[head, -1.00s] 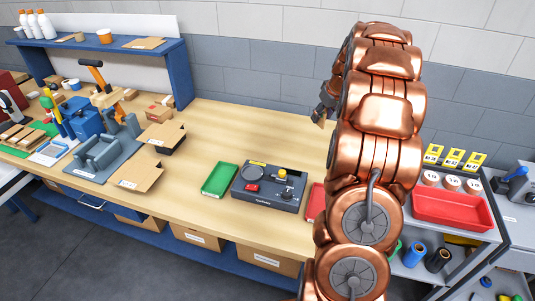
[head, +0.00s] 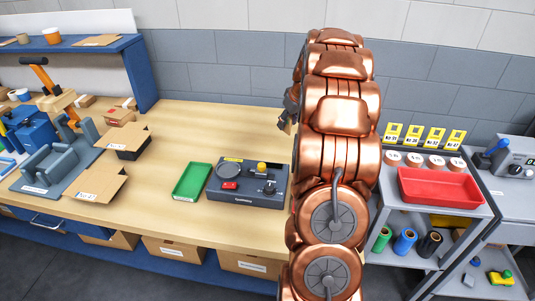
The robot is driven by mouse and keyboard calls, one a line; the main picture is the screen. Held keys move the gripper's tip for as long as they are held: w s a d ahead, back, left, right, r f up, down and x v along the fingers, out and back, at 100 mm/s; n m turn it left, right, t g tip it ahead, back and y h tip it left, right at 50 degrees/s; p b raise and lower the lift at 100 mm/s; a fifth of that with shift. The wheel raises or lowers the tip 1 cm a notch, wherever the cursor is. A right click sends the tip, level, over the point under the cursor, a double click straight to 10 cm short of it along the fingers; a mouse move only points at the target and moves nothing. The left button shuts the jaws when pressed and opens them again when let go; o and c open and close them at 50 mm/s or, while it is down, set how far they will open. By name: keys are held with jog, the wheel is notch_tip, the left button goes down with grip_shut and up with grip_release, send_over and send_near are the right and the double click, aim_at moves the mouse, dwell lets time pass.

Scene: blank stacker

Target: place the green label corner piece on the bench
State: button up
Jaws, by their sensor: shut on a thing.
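My gripper (head: 288,110) shows only in part, as dark parts at the left side of my copper arm, above the wooden bench (head: 210,125). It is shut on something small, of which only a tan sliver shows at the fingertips. My arm hides most of it, and I cannot make out a green label. The bench top behind the tester box is bare. I see no other piece that I can pick out as the green label corner piece.
A dark tester box (head: 240,192) and green tray (head: 192,181) stand near the bench's front edge. Open cartons (head: 125,137) and a grey fixture (head: 60,165) are at left. Right of my arm, a shelf cart holds a red tray (head: 438,187).

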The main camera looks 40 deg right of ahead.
jog(key=p, duration=0.3)
send_near(284, 148)
jog(key=x, duration=0.5)
jog(key=shift+w, duration=0.15)
jog(key=shift+f, duration=0.5)
jog(key=shift+f, duration=0.15)
jog(key=o, duration=0.8)
jog(key=shift+c, duration=0.2)
jog(key=shift+r, duration=0.25)
jog(key=b+v, duration=0.4)
jog(key=v, duration=0.7)
jog(key=shift+r, duration=0.4)
